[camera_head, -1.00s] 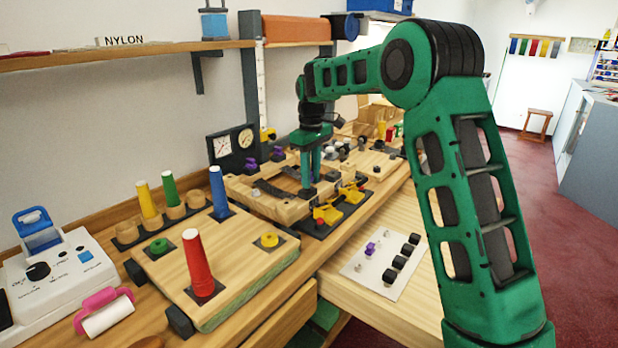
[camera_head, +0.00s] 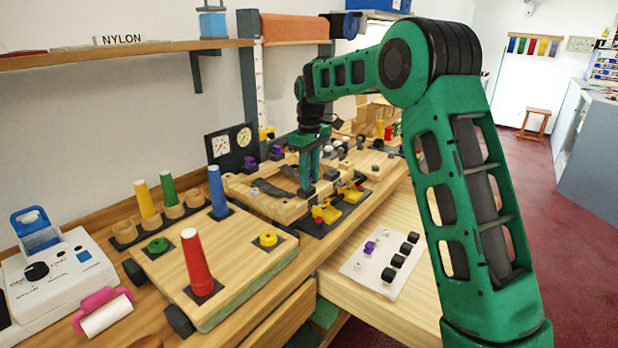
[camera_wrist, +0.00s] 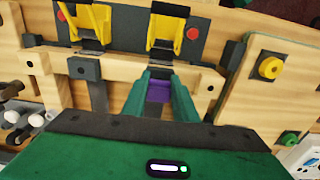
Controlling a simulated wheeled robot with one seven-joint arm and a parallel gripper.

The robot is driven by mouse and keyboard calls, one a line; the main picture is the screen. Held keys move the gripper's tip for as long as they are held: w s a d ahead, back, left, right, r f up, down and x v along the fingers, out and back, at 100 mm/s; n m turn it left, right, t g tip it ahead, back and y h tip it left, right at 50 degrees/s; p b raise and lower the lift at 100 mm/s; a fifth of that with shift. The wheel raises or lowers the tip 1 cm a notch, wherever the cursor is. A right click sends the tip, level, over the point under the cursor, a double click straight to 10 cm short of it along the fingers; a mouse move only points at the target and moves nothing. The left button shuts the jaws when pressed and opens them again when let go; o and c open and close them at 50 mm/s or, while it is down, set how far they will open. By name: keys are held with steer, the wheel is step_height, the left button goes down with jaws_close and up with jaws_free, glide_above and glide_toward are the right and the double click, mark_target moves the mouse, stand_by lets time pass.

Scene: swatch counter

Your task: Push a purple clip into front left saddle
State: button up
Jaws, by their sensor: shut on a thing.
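My gripper (camera_wrist: 160,92) is shut on a purple clip (camera_wrist: 159,88), which shows between the green fingertips in the wrist view. The fingers point down at the front rail of the wooden frame (camera_wrist: 128,70). In the head view my gripper (camera_head: 309,190) is at the front left part of that frame. Another dark saddle (camera_wrist: 84,68) sits further along the rail. I cannot tell whether the clip touches the saddle.
Yellow toggle clamps (camera_head: 326,212) stand just in front of the frame. Other purple clips (camera_head: 249,163) sit at the frame's back. A pegboard with a red cone (camera_head: 197,265) stands to the left. A white plate (camera_head: 365,268) with a purple piece and black knobs lies at front right.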

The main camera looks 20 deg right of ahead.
steer(key=shift+s+f, duration=0.1)
steer(key=shift+f, duration=0.8)
stand_by(1.0)
steer(key=o, duration=1.1)
steer(key=shift+f, duration=0.1)
steer(key=shift+s+a+f, duration=0.1)
steer(key=shift+a, duration=0.1)
steer(key=c, duration=0.3)
steer(key=shift+o, duration=1.3)
steer(key=shift+r, duration=0.9)
steer(key=shift+d+r, duration=0.2)
steer(key=shift+r, duration=2.15)
